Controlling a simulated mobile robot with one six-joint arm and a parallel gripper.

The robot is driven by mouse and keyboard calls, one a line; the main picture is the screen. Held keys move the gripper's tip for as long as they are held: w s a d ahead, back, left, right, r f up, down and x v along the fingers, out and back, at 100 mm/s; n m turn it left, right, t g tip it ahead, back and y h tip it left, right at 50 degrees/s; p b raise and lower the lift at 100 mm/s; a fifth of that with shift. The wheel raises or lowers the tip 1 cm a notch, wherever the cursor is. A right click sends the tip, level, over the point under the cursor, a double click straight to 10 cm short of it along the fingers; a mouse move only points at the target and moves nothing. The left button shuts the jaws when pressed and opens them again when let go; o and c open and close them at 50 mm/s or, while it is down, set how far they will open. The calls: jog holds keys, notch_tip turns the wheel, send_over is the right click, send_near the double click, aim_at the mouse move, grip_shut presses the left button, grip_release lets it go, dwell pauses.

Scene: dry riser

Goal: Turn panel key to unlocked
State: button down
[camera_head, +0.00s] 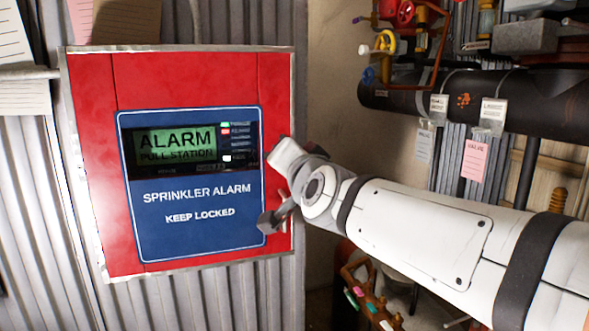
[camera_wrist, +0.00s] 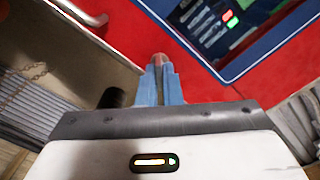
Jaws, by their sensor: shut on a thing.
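The red alarm panel (camera_head: 95,170) with a blue face plate (camera_head: 195,235) is on the left in the head view. Its screen (camera_head: 177,144) reads "ALARM PULL STATION", and the plate says "KEEP LOCKED". In the wrist view, my gripper (camera_wrist: 161,70) has its blue fingers close together at the red front, beside the blue plate. They are shut on a small brownish thing at the tips, apparently the panel key (camera_wrist: 161,58). The fingers hide most of it, so I cannot tell its turn angle. In the head view my arm reaches the panel's right edge and hides the contact.
A curved metal handle (camera_wrist: 88,13) is on the red panel, left of my fingers in the wrist view. Right of the panel in the head view, a dark pipe (camera_head: 555,103) carries hanging tags and colored valves. Corrugated metal wall (camera_head: 40,215) surrounds the panel.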

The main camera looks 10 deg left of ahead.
jog(key=m+b, duration=0.2)
jog(key=m, duration=0.7)
jog(key=shift+f+b, duration=0.15)
jog(key=shift+b, duration=0.2)
dwell(0.3)
jog(key=c, duration=1.6)
grip_release()
jog(key=p+v, duration=0.2)
jog(key=v, duration=0.5)
jog(key=shift+s+d, duration=0.2)
jog(key=shift+s, duration=0.1)
